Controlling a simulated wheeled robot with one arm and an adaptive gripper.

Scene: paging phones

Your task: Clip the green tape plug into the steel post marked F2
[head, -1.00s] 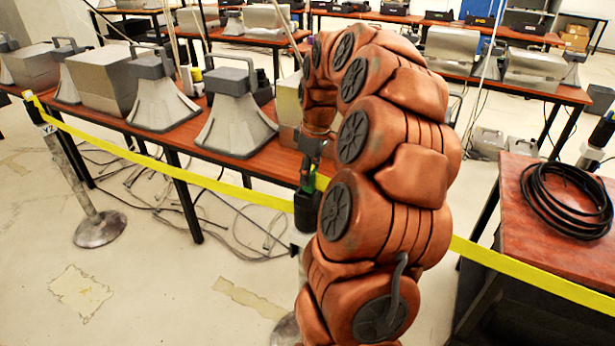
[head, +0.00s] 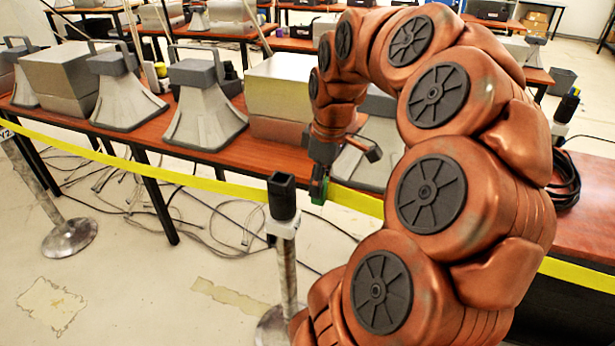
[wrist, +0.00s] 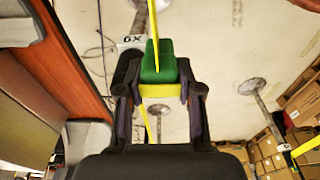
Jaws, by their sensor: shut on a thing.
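My gripper (head: 319,188) is shut on the green tape plug (wrist: 160,62), which shows between the two fingers in the wrist view. The plug has a yellow part at its near end, and yellow tape (wrist: 152,122) runs past it. In the head view the plug (head: 318,194) hangs just right of a steel post (head: 287,265) with a black head (head: 283,195). The plug looks apart from that head; the depth between them is hard to judge. In the wrist view a dark post head (wrist: 127,66) with a white label lies beside the left finger. I cannot read F2 on any label.
Another steel post (head: 45,205) stands at the left, its label partly cut off. A long table (head: 225,150) with grey horn-shaped phones runs behind the tape. A further post head (head: 566,106) and a black cable coil (head: 566,180) are at the right. Cables lie on the floor.

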